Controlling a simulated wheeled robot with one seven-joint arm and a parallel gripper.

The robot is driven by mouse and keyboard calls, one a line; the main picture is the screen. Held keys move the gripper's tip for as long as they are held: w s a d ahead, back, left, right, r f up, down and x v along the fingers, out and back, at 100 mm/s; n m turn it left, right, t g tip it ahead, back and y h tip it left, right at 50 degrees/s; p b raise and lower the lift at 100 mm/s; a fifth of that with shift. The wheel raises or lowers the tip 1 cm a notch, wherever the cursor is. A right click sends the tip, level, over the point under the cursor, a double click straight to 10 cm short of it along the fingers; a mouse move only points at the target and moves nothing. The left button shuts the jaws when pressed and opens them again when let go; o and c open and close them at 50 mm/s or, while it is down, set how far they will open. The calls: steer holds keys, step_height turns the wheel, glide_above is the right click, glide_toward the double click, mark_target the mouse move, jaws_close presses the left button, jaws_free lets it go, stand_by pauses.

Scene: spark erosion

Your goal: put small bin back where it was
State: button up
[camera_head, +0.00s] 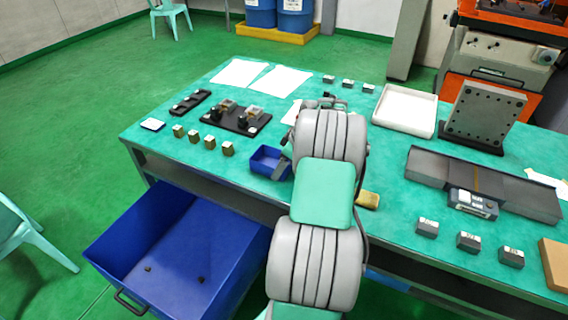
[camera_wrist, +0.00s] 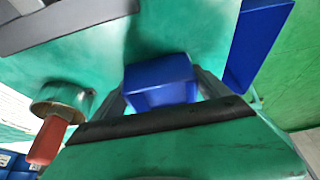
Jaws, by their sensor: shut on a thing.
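The small bin (camera_head: 265,163) is a blue open-topped box at the table's front edge, left of my arm in the head view. It also shows in the wrist view (camera_wrist: 160,78), between my two fingers. My gripper (camera_head: 287,158) is shut on the small bin. My arm hides most of the gripper in the head view. I cannot tell whether the bin touches the tabletop or is held just above it.
The green table (camera_head: 330,215) carries several brass blocks, a black fixture plate (camera_head: 235,120), a white tray (camera_head: 405,109) and a dark angle plate (camera_head: 487,115). A large blue bin (camera_head: 160,240) stands below the front edge at left. Bare tabletop lies around the small bin.

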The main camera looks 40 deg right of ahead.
steer(key=shift+f, duration=0.25)
steer(key=o, duration=1.4)
steer(key=shift+r, duration=0.15)
